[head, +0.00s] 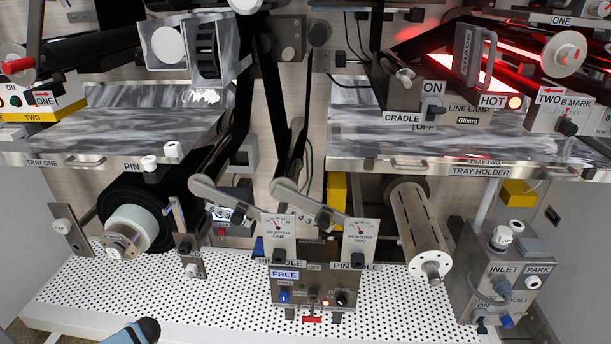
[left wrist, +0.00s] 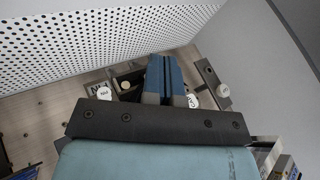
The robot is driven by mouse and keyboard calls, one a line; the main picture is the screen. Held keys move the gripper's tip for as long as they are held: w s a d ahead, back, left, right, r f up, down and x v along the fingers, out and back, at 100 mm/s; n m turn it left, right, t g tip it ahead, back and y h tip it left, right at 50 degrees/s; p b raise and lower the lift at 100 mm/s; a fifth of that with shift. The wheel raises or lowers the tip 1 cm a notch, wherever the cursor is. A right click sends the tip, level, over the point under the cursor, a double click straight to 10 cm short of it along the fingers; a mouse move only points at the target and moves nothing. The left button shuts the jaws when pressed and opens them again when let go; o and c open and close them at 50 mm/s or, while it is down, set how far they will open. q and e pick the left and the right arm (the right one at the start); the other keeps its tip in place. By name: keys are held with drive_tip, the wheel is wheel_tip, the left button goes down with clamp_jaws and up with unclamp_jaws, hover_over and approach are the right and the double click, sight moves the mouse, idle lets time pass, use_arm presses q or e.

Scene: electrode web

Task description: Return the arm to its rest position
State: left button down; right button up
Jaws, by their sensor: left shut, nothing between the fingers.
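My left gripper (left wrist: 165,80) shows in the left wrist view, with its blue fingers together and nothing between them. White knobs (left wrist: 104,93) and dark brackets show beyond the fingers; I cannot tell whether any of them touch. In the head view, only a blue and dark end piece of my left arm shows at the bottom edge, left of centre, over the front of the perforated white deck (head: 215,310). The rest of that arm is out of the picture. My right gripper is in neither view.
Above the deck stand a black roll (head: 170,205) on a white core, a control box (head: 318,285) marked FREE, a slotted metal roller (head: 418,225) and an INLET/PARK box (head: 497,270). Tray one (head: 110,145) and tray two (head: 430,145) jut out higher up. The deck's front is mostly bare.

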use_arm(q)
drive_tip(key=s+d+f+m+t+h, duration=0.2)
drive_tip(key=s+d+m+h, duration=0.25)
drive_tip(key=s+d, duration=0.8)
drive_tip(key=s+d+r+m+t+h, duration=0.2)
drive_tip(key=s+d+r+h, duration=0.1)
drive_tip(key=s+d+r, duration=0.35)
drive_tip(key=s+d+r+m+t+h, duration=0.25)
drive_tip(key=s+r, duration=0.25)
drive_tip(key=r, duration=0.3)
drive_tip(key=d+r+n, duration=0.2)
drive_tip(key=d+n, duration=0.3)
drive_tip(key=d, duration=0.9)
wheel_tip(320, 180, up, 13)
drive_tip(key=a+t+p, duration=0.1)
drive_tip(key=p, duration=1.3)
drive_tip(key=shift+a+p, duration=0.2)
drive_tip(key=shift+p, duration=0.1)
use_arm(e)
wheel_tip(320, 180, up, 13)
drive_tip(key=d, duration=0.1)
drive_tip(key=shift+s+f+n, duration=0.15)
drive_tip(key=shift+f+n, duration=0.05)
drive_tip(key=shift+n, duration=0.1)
use_arm(q)
drive_tip(key=shift+w, duration=0.1)
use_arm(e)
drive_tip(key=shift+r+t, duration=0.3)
